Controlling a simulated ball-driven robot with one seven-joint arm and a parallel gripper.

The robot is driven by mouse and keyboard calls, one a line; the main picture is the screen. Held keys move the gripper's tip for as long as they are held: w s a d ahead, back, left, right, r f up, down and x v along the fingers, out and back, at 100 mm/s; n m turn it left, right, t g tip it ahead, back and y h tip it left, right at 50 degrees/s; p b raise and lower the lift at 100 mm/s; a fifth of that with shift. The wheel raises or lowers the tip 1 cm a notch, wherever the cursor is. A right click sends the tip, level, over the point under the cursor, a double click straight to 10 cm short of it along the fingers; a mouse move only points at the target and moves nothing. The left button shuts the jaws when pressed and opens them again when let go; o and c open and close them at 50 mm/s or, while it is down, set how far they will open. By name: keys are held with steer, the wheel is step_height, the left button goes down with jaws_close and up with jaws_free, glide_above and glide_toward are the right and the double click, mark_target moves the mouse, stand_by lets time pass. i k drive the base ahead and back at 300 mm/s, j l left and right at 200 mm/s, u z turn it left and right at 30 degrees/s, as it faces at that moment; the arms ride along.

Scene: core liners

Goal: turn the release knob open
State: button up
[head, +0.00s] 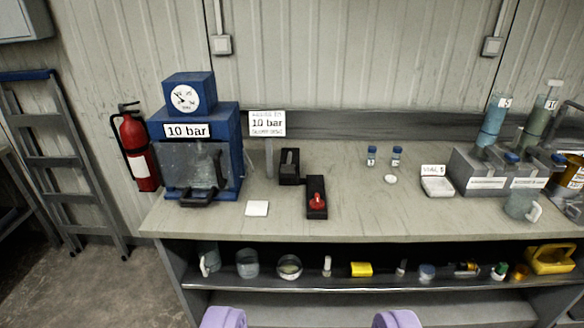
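The release knob appears to be the small red knob (317,202) on a black box (316,186) near the bench's front edge. Its exact turn position is too small to tell. A blue press (225,125) labelled "10 bar" with a round gauge (185,98) and a clear front shield stands left of it. My gripper (310,319) shows as two purple fingertips at the bottom edge of the head view. They are wide apart with nothing between them. It is in front of the bench, apart from the knob.
A second black box (289,167) stands beside the knob's box, with a "10 bar" sign (267,123) behind. A white square (257,208) lies to the left. Small vials (371,155) and a grey rack (480,173) stand right. The shelf below holds several containers. Bench space right of the knob is clear.

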mark_target(316, 203)
steer(key=i+l, duration=0.1)
steer(key=i, duration=0.75)
steer(key=i+l, duration=0.1)
steer(key=i, duration=0.75)
steer(key=i+l, duration=0.1)
steer(key=i, duration=0.75)
